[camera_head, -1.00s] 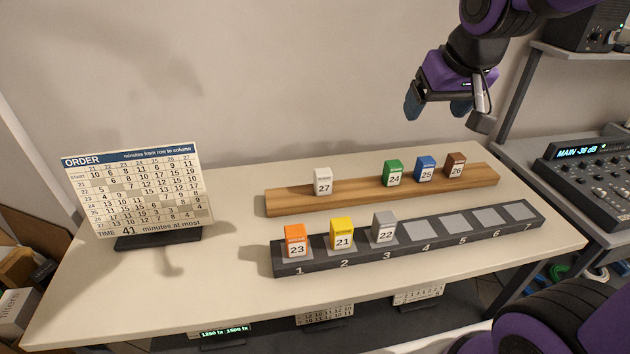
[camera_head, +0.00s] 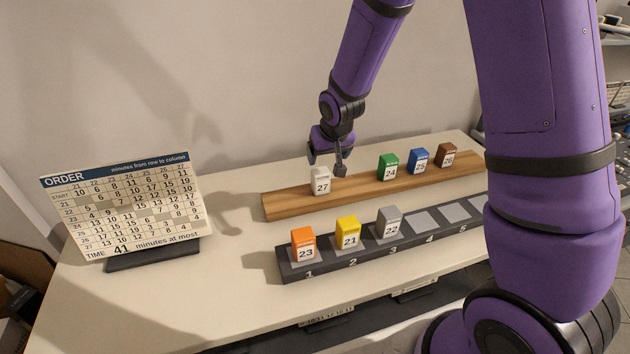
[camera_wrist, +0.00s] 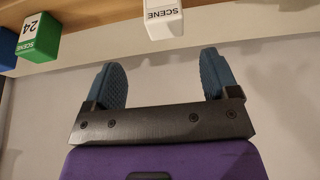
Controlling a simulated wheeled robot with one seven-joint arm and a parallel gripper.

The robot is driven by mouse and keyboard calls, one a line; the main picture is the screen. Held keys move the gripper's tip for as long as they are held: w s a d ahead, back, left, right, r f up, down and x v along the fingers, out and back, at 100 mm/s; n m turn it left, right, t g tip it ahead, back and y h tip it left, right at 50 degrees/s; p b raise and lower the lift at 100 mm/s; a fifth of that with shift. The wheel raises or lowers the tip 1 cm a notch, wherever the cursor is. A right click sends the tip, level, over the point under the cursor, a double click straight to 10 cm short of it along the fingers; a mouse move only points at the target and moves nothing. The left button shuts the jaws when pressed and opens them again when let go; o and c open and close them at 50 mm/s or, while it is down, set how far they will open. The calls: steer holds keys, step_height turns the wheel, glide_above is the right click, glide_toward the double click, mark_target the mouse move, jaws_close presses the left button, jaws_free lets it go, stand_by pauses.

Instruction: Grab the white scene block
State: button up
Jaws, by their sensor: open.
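The white scene block (camera_head: 320,181), marked 27, stands upright at the left part of the wooden shelf (camera_head: 285,205). My gripper (camera_head: 327,162) is open and empty, just above and behind the white block in the head view. In the wrist view the white block (camera_wrist: 163,18) shows at the top edge, beyond and between the two blue fingertips of my gripper (camera_wrist: 163,76). It looks apart from the fingers; part of it is cut off by the frame.
Green block 24 (camera_head: 388,168), blue block 25 (camera_head: 419,160) and brown block 26 (camera_head: 446,155) stand to the right on the shelf. In front, a dark numbered rack (camera_head: 365,262) holds orange, yellow and grey blocks. An order board (camera_head: 125,210) stands at the left.

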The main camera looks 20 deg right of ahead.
mark_target(321, 172)
steer(key=x, duration=0.6)
steer(key=shift+a+r, duration=0.1)
steer(key=shift+a, duration=0.05)
steer(key=shift+a+x, duration=0.2)
steer(key=shift+x, duration=2.5)
steer(key=shift+s, duration=0.1)
steer(key=c, duration=1)
